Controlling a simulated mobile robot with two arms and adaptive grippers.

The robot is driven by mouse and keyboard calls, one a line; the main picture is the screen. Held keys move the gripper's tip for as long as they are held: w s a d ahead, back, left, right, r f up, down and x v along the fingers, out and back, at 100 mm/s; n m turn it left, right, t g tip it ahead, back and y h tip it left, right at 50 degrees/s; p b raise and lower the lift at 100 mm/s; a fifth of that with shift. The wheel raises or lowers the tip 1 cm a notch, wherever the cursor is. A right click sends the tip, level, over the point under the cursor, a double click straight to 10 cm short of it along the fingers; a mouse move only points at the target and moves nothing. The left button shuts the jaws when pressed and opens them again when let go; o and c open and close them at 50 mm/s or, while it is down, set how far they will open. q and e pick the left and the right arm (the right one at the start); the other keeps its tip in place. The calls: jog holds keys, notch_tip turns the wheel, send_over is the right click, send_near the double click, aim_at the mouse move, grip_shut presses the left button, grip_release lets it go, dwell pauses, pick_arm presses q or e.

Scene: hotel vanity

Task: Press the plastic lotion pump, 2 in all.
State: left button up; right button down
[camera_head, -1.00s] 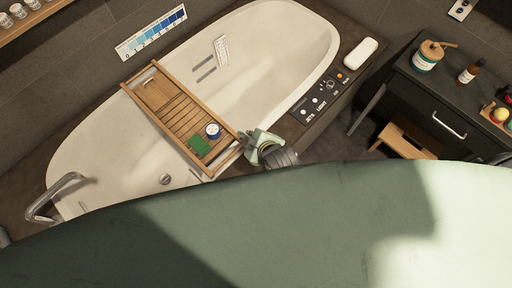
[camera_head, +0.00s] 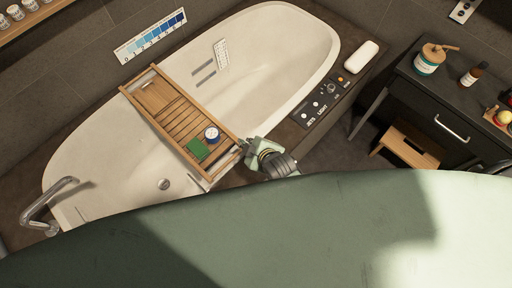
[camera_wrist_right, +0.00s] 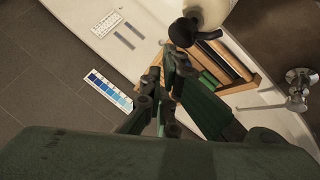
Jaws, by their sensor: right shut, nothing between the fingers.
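In the right wrist view a cream bottle (camera_wrist_right: 210,12) with a black pump head (camera_wrist_right: 184,32) shows at the top edge, partly cut off. I take it to be the lotion pump; I cannot make it out in the head view. My right gripper (camera_head: 250,148) is shut and empty beside the near end of the bath tray. In the wrist view its dark fingers (camera_wrist_right: 168,62) are just below the pump head; I cannot tell whether they touch it. My left gripper is not in view.
A chrome faucet (camera_head: 45,202) is at left. A black vanity (camera_head: 420,95) and wooden stool (camera_head: 408,139) stand at right.

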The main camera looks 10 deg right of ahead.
jog(key=shift+f, duration=0.15)
dwell(0.6)
jog(key=shift+f, duration=0.25)
jog(key=shift+f+b, duration=0.65)
jog(key=shift+f, duration=0.35)
dwell(0.9)
jog(key=shift+r, duration=0.15)
dwell(0.5)
jog(key=shift+r+p, duration=1.25)
jog(key=shift+p, duration=0.2)
notch_tip(320, 180, up, 5)
jog(key=p, duration=0.5)
jog(key=shift+w, duration=0.1)
dwell(1.1)
